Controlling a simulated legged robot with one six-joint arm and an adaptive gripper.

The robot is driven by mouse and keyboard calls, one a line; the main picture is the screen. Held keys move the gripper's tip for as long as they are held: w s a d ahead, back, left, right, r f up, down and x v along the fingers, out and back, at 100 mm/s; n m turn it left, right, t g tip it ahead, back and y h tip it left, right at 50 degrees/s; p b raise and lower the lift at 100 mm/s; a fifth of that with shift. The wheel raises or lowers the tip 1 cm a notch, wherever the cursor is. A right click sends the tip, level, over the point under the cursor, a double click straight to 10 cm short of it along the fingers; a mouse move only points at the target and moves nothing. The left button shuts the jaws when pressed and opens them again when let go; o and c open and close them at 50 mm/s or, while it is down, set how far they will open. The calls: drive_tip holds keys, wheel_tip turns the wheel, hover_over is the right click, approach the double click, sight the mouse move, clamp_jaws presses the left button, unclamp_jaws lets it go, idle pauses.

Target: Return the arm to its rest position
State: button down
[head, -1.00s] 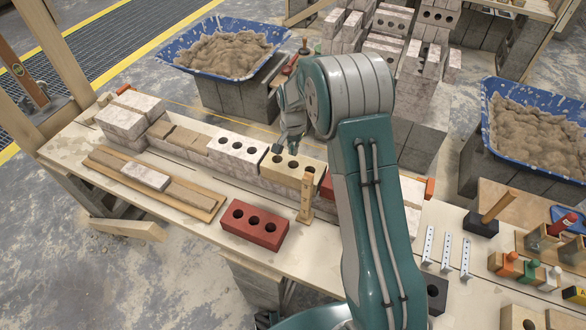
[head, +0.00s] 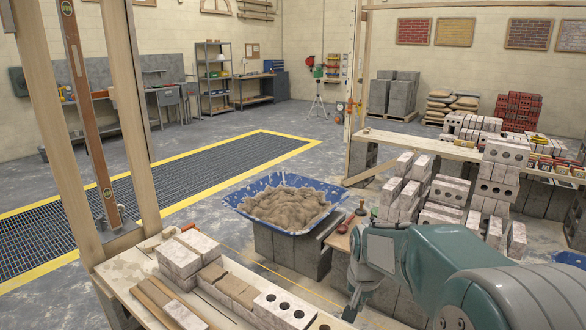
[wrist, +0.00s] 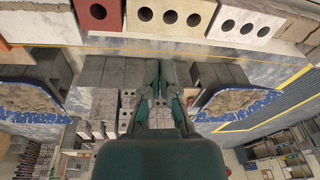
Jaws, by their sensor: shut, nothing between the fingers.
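My gripper (wrist: 161,68) shows in the wrist view with its fingers together and nothing between them. In the head view, my gripper (head: 352,304) is partly in sight at the lower middle, pointing down from my folded arm, near the row of bricks. In the wrist view, a red brick (wrist: 98,14), a cream holed brick (wrist: 170,14) and a white holed brick (wrist: 244,22) lie along the top edge, apart from the fingers. The white holed brick also shows in the head view (head: 284,308).
A blue mortar tub (head: 268,230) stands on grey blocks behind the bench. Stacked bricks (head: 446,192) stand right of it. A wooden post (head: 128,110) rises at left. A floor grating (head: 150,205) with yellow edging lies beyond. Another tub edge (head: 572,259) shows at right.

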drive_tip(key=s+r+n+t, duration=0.2)
drive_tip(key=s+r, duration=0.3)
drive_tip(key=s, duration=0.7)
drive_tip(key=s+r+n+t, duration=0.1)
drive_tip(key=s+r, duration=0.4)
drive_tip(key=s, duration=0.8)
drive_tip(key=shift+d+n+t, duration=0.4)
drive_tip(key=shift+d+n, duration=0.05)
drive_tip(key=shift+n, duration=0.45)
drive_tip(key=shift+r, duration=0.1)
